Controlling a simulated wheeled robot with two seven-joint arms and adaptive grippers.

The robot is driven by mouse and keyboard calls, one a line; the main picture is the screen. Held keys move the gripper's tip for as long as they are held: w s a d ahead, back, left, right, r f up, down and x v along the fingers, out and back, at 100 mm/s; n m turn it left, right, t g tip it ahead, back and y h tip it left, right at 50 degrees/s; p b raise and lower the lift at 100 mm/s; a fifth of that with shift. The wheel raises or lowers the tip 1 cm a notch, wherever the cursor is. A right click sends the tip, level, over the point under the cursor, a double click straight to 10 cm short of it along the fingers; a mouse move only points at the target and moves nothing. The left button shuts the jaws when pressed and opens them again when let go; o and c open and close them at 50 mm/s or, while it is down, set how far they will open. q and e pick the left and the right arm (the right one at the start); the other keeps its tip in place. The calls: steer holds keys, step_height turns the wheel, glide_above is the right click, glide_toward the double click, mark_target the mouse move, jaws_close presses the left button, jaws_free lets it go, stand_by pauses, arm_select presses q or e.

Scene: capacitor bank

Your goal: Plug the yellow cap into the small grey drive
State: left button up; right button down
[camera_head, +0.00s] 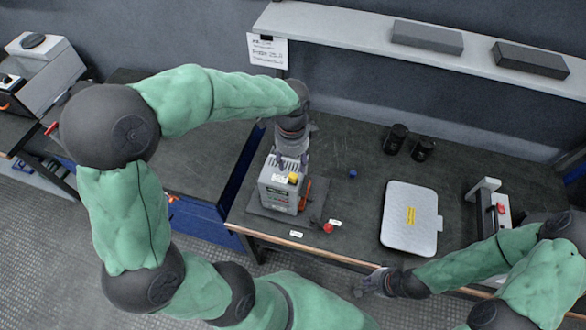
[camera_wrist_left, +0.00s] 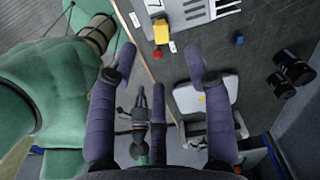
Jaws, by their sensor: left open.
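The small grey drive (camera_head: 277,193) stands upright on a dark mat on the bench. The yellow cap (camera_head: 293,178) is at the drive's top edge; it also shows in the left wrist view (camera_wrist_left: 161,32), against the edge of the drive (camera_wrist_left: 195,10). I cannot tell how deep it sits. My left gripper (camera_head: 291,160) is above and behind the drive, fingers apart and empty; they also show in the left wrist view (camera_wrist_left: 158,65), and the cap lies beyond them, apart from both. My right gripper (camera_head: 368,284) hangs in front of the bench, away from the drive; its fingers are too small to read.
A blue cap (camera_head: 353,173) and a red cap (camera_head: 328,228) lie on the bench near the drive. Two black cylinders (camera_head: 396,139) stand at the back. A pale tray (camera_head: 408,222) lies to the right. A shelf (camera_head: 350,32) runs above the bench's back.

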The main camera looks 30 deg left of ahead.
arm_select(q)
steer(key=shift+r, duration=1.65)
